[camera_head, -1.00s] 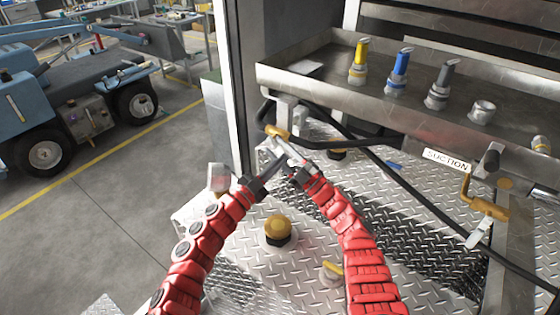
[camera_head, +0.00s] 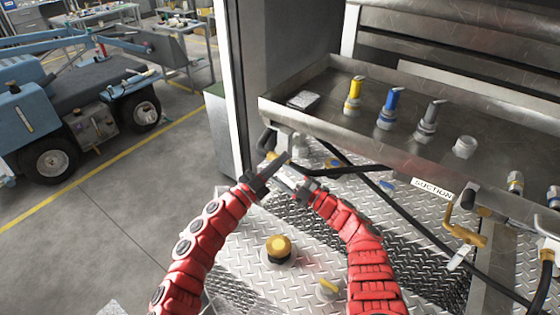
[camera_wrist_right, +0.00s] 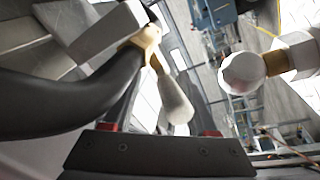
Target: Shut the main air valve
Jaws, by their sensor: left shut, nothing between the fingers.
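A brass valve with a pale lever handle shows in the right wrist view (camera_wrist_right: 150,40), joined to a thick black hose, its handle (camera_wrist_right: 175,98) hanging down. In the head view the valve area at the tray's left corner is mostly hidden behind my grippers. My left gripper (camera_head: 277,163) is shut and empty there, its dark fingers crossing close to the right gripper's tip. My right gripper (camera_head: 287,174) is beside it, below the hose fittings. Its fingers are unclear, and I cannot tell whether it touches the handle.
A metal tray (camera_head: 330,118) holds yellow, blue and grey nozzles. The SUCTION label (camera_head: 433,189) and another brass valve (camera_head: 462,232) are at right. A black hose (camera_head: 395,205) runs across. A yellow-capped fitting (camera_head: 279,247) stands on the tread plate.

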